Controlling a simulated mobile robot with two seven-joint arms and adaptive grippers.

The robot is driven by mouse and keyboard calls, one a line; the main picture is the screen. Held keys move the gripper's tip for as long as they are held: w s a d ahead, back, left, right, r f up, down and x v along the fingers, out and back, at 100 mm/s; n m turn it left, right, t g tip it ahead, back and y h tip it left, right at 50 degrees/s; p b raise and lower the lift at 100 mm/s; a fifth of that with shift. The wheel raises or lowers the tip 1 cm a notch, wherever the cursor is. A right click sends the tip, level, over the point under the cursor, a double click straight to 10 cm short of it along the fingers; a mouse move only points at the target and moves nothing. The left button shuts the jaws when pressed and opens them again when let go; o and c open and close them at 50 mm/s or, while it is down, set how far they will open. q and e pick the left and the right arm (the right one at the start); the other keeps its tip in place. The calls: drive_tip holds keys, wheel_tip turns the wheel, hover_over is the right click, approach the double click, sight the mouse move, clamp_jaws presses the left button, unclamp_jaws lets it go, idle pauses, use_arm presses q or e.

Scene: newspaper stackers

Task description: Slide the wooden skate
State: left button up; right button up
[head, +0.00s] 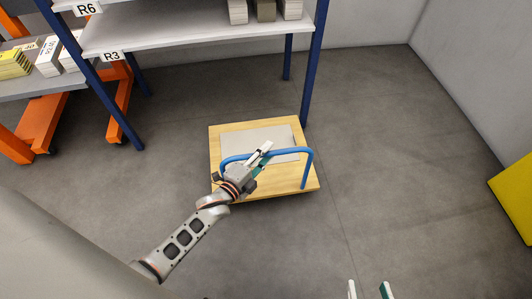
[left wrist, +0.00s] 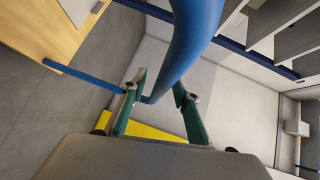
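The wooden skate (head: 228,145) is a low light-wood platform with a grey panel (head: 262,135) on top, resting on the floor. A blue tubular handle (head: 307,168) arches over its near side. My right gripper (head: 369,289) shows at the bottom edge, fingertips apart and empty, away from the skate.
A shelf rack (head: 200,35) with blue posts stands behind the skate, one post close to its back right corner. An orange-framed rack (head: 40,125) with paper stacks is at left. A yellow object (head: 515,200) is at right. Grey floor (head: 400,150) is clear between.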

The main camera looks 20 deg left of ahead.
use_arm(q)
drive_tip(key=shift+s, duration=0.1)
drive_tip(key=v, duration=1.2)
drive_tip(key=shift+f, duration=0.1)
